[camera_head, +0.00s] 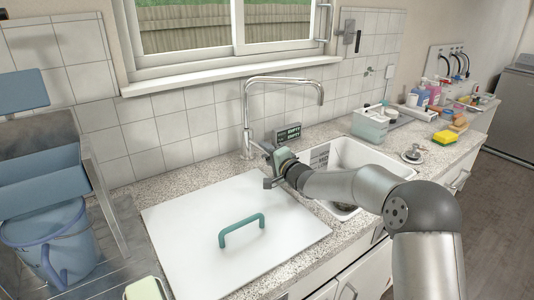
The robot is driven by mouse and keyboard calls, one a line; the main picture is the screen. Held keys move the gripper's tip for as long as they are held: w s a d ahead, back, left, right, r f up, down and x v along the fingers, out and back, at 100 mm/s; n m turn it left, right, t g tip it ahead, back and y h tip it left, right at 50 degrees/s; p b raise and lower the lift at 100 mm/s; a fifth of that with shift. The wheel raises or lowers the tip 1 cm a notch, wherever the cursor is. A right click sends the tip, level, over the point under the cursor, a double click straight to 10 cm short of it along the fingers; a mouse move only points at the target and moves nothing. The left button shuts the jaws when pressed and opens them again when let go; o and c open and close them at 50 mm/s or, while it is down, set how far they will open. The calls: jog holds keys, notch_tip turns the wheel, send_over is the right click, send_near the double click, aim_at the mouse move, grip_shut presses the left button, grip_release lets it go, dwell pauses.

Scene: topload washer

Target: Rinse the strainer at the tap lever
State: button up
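The tap (248,115) is a tall silver spout that rises behind the sink and bends to the right over it. Its lever cannot be made out; my gripper and a small dark display are near the tap's base. My gripper (268,168) is beside the tap's base, at the left edge of the sink. It is small and partly hidden by its own wrist, so its finger gap is unclear. A round metal piece with a knob, which looks like the strainer (412,155), lies on the counter right of the sink. The white sink basin (350,153) is partly hidden by my arm.
A white board (190,222) with a green handle (242,231) covers the counter left of the sink. A yellow sponge (445,137), bottles and a grey caddy (370,125) stand at the right. Blue bins (45,178) stand at the left. The display (288,133) reads EMPTY.

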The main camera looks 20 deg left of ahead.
jog(key=shift+c, duration=0.4)
grip_shut()
jog(key=r+p, duration=0.1)
jog(key=p, duration=0.3)
jog(key=shift+r+g+h+p, duration=0.3)
jog(key=shift+h+p, duration=0.1)
jog(key=shift+f, duration=0.25)
jog(key=shift+o, duration=0.4)
grip_release()
jog(key=shift+d, duration=0.1)
jog(key=b+v, duration=0.1)
jog(key=v, duration=1.6)
jog(key=shift+r, duration=0.2)
jog(key=shift+d, duration=0.1)
